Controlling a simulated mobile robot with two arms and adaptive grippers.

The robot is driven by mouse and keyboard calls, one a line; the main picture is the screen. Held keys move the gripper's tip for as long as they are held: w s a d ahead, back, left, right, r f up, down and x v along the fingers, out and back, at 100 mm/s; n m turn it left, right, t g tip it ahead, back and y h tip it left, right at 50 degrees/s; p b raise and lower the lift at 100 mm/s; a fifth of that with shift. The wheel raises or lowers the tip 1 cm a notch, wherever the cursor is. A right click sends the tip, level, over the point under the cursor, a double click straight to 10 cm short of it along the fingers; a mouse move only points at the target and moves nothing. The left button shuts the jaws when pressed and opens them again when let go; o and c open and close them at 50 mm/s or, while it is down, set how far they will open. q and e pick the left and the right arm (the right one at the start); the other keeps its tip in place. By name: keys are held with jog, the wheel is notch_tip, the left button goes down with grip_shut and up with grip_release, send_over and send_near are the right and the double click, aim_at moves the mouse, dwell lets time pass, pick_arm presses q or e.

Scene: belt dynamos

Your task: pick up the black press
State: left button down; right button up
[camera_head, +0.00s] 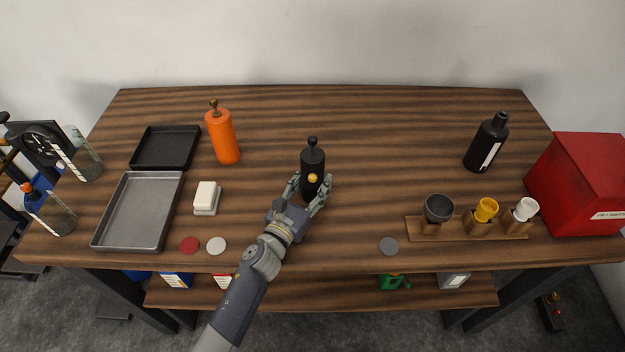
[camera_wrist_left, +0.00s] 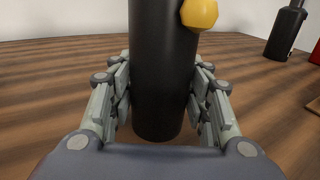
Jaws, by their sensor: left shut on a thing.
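The black press (camera_head: 313,160) is a dark upright cylinder with a black knob on top and a yellow knob on its side. It stands at the middle of the wooden table (camera_head: 370,130). My left gripper (camera_head: 312,192) is shut on the lower part of the press, one finger on each side. In the left wrist view the press (camera_wrist_left: 163,70) stands upright between the fingers, and its base seems to be at the table top. Its top is out of that view. My right gripper is not in view.
An orange cylinder (camera_head: 222,137) stands to the left, near a white block (camera_head: 206,196) and two trays. A black bottle (camera_head: 487,144), a wooden rack (camera_head: 462,236) with cups and a red box (camera_head: 580,185) are on the right.

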aim_at(308, 181)
pick_arm(q)
notch_tip(308, 181, up, 3)
jog(key=shift+r+p, duration=0.2)
jog(key=shift+p, duration=0.2)
jog(key=shift+s+r, duration=0.15)
jog(key=shift+s, duration=0.1)
jog(key=s+b, duration=0.1)
jog(key=s, duration=0.8)
jog(key=s+r+b, duration=0.1)
jog(key=s, duration=0.4)
jog(key=shift+s+r+b, duration=0.1)
jog(key=shift+s+b, duration=0.15)
jog(key=shift+b, duration=0.05)
jog(key=shift+s+r, duration=0.15)
jog(key=shift+s, duration=0.35)
jog(key=shift+w, duration=0.15)
